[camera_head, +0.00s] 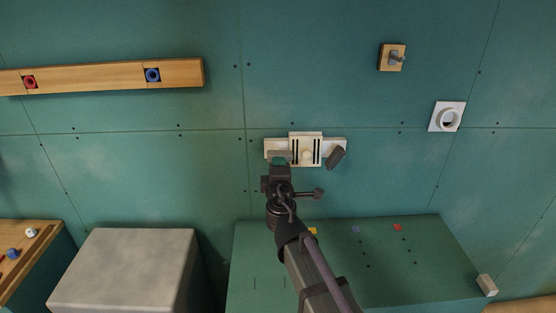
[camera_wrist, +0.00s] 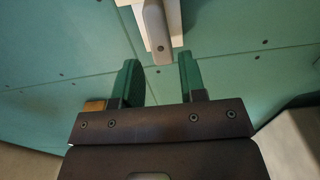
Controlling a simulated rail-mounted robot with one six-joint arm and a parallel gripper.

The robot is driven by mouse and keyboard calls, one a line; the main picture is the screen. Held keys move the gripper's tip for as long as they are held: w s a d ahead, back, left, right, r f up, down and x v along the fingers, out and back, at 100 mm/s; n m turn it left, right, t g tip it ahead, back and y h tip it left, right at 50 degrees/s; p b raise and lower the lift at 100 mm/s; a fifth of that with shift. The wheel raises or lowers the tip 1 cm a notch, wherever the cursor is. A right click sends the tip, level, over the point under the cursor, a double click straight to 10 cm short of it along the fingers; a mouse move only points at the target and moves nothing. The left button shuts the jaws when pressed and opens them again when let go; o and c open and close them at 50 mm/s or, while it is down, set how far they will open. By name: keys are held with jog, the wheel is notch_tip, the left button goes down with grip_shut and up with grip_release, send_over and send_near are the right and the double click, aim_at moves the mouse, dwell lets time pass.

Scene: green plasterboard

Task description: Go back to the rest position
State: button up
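My gripper (camera_head: 280,158) is in front of the left part of a cream wall fixture (camera_head: 306,136) and hides some of it. The fixture has dark vertical slots and a round knob. A dark grey handle (camera_head: 336,156) is at its right end.
A wooden rail (camera_head: 105,77) with red and blue rings is on the wall at upper left. A wooden block with a peg (camera_head: 391,57) and a white round socket (camera_head: 447,117) are at right. Below are a grey box (camera_head: 125,265) and a green table (camera_head: 420,270).

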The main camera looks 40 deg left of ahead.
jog(key=v, duration=0.4)
jog(key=shift+s+d, duration=0.15)
jog(key=w+d+f+m+g+h, duration=0.15)
jog(key=d+f+m+h, duration=0.3)
jog(key=d, duration=0.55)
jog(key=w+d+f+m+g+h, duration=0.1)
jog(key=d+f+m+g+h, duration=0.25)
jog(key=d+m, duration=0.4)
jog(key=w+d+f+m+g+h, duration=0.1)
jog(key=d+f+m+h, duration=0.35)
jog(key=d, duration=0.75)
jog(key=s+d+f+m+g, duration=0.1)
jog(key=d+m+g, duration=0.1)
jog(key=d, duration=0.7)
jog(key=s+d+f+m+g, duration=0.2)
jog(key=d+m+g, duration=0.1)
jog(key=d, duration=0.6)
jog(key=s+d+f+m+g+y, duration=0.1)
jog(key=s+d+m+g, duration=0.1)
jog(key=d, duration=0.7)
jog(key=shift+s+d+f+m+g, duration=0.3)
jog(key=shift+m+g, duration=0.2)
jog(key=shift+m, duration=0.55)
